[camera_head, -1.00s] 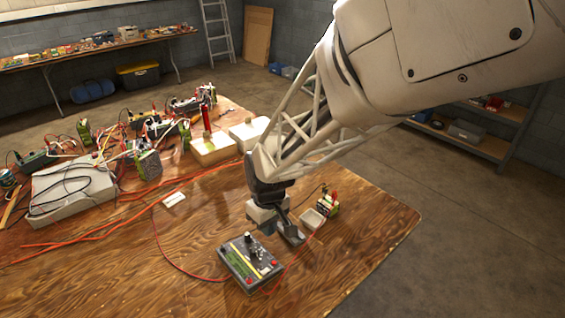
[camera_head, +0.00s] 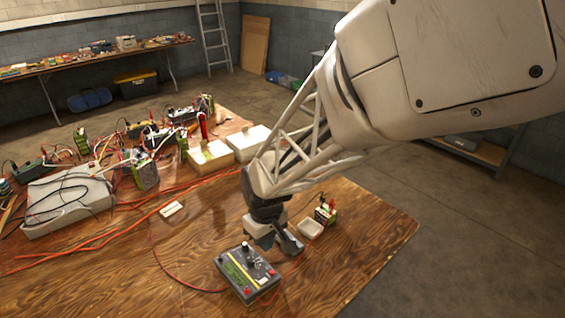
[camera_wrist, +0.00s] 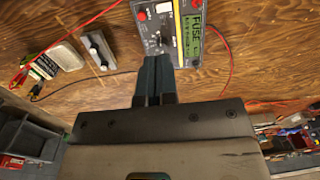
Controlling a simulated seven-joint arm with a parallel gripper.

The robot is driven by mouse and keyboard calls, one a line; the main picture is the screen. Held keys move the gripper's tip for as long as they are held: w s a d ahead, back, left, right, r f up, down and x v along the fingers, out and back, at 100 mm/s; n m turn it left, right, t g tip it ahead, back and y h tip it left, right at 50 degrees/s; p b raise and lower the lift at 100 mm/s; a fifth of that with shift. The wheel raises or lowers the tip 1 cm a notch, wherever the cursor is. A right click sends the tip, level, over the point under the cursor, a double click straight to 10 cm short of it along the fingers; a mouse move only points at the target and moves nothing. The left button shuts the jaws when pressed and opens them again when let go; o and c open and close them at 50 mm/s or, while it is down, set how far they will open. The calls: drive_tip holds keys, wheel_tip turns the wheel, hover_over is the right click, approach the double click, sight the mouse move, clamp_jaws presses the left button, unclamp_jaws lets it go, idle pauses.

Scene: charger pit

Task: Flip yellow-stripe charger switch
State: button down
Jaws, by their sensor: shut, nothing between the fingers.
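The yellow-stripe charger (camera_head: 247,272) is a dark box on the front part of the wooden table, with a yellow stripe, a green label, a black knob and red terminals on top. In the wrist view the charger (camera_wrist: 178,32) shows at the top, with a small toggle and knob on its panel. My gripper (camera_wrist: 155,95) is shut and empty, its fingertips by the lower edge of the panel. In the head view my gripper (camera_head: 275,243) is just behind and right of the charger. Whether it touches the charger cannot be told.
A white card (camera_head: 171,209) lies to the left. Red cables (camera_head: 165,260) run around the charger. Several wired devices crowd the table's back left.

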sight(265, 279)
drive_tip(key=f, duration=1.3)
drive_tip(key=shift+s+a+f, duration=0.25)
drive_tip(key=shift+s+a, duration=0.05)
drive_tip(key=shift+s, duration=0.05)
drive_tip(key=shift+f, duration=0.1)
